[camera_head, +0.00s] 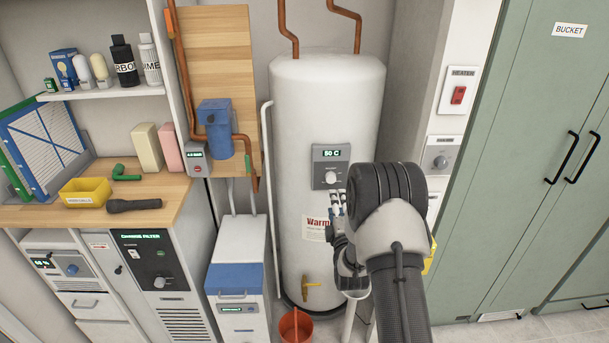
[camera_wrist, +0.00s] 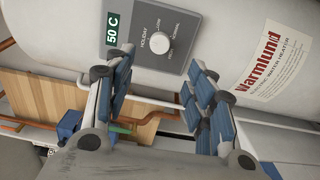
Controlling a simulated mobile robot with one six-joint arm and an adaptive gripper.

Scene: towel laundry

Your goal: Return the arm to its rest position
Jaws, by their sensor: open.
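My gripper (camera_head: 338,203) is in front of the white water heater (camera_head: 325,100), just below its grey control panel (camera_head: 331,153). My arm comes up from the bottom of the head view and hides the heater's lower right part. In the wrist view, the two blue-padded fingers of my gripper (camera_wrist: 160,68) stand wide apart with nothing between them. The panel's round dial (camera_wrist: 157,43) and its "50 C" display (camera_wrist: 113,29) lie beyond the fingertips. I cannot tell the exact distance from the fingertips to the panel.
A red bucket (camera_head: 296,326) stands on the floor below the heater's yellow drain tap (camera_head: 312,288). A wooden counter (camera_head: 150,195) with a yellow tray (camera_head: 85,191) and a dark torch (camera_head: 134,205) is at left. Green cabinets (camera_head: 530,150) stand at right.

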